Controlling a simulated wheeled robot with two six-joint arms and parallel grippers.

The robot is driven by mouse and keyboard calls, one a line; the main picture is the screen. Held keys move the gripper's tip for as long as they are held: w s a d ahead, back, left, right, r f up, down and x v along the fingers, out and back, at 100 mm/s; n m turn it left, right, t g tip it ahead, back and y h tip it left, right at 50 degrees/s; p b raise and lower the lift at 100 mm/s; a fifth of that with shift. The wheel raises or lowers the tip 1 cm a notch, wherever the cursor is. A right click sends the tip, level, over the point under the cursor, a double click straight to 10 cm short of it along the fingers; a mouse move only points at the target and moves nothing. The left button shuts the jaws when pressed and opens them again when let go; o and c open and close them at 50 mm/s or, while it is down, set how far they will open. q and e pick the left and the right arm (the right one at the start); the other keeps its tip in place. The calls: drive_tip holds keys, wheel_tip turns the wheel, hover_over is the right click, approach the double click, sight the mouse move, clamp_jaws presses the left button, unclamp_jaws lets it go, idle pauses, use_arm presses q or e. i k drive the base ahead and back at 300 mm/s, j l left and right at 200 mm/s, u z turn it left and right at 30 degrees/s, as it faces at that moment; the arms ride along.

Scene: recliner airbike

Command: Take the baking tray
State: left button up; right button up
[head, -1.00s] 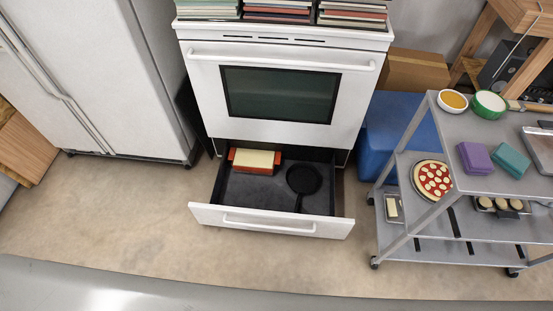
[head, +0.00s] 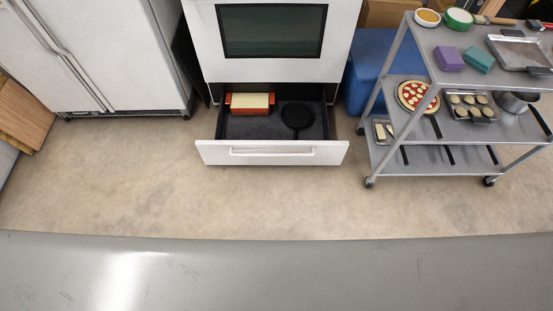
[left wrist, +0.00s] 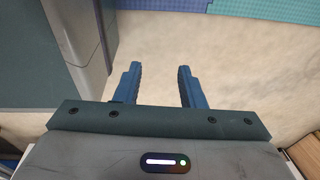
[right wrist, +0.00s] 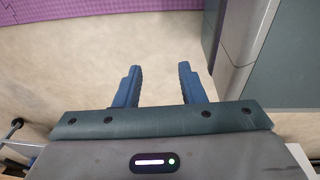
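A grey metal tray (head: 522,52) lies on the top shelf of the cart at the right of the head view. A smaller tray with several round, pale items (head: 470,106) sits on the middle shelf. I cannot tell which one is the baking tray. My left gripper (left wrist: 158,82) is open and empty above bare floor in the left wrist view. My right gripper (right wrist: 160,82) is open and empty above bare floor in the right wrist view. Neither gripper shows in the head view.
The cart (head: 443,150) also holds a pizza (head: 417,96), bowls and purple and teal blocks. The stove's bottom drawer (head: 270,152) stands open, holding a red dish (head: 250,104) and a black pan (head: 297,117). A fridge (head: 100,55) stands left. The floor (head: 200,200) is clear.

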sight(514, 51)
drive_tip(key=z, duration=0.4)
drive_tip(key=k+z, duration=0.15)
drive_tip(key=z, duration=0.2)
drive_tip(key=j+z, duration=0.1)
drive_tip(key=z, duration=0.3)
drive_tip(key=k+z, duration=0.15)
drive_tip(key=z, duration=0.2)
drive_tip(key=i+l, duration=0.15)
drive_tip(key=i+u, duration=0.05)
